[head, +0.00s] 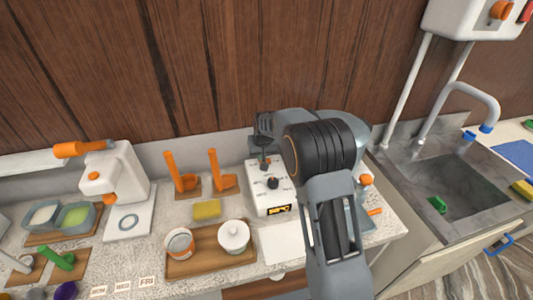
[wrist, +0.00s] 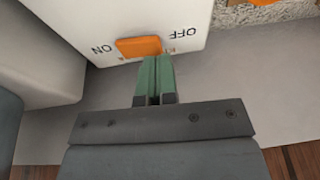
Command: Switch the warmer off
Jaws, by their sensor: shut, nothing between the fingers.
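The warmer (head: 257,199) is a white box with a black knob, a lit display and an orange switch (head: 265,166) near its back. In the wrist view the warmer's top (wrist: 195,25) shows upside down, with the orange switch (wrist: 138,46) between the words ON and OFF. The switch sits nearer to ON. My gripper (wrist: 157,60) is shut and empty, its green fingertips just by the switch on its OFF side. I cannot tell whether they touch it. In the head view my gripper (head: 265,148) is above the warmer's back, partly hidden by my arm.
Left of the warmer are two orange-handled items, a yellow sponge (head: 207,210) and a wooden tray (head: 196,268) with two pots. A white board (head: 278,244) lies in front. A sink (head: 454,190) is at the right. A wooden wall stands close behind.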

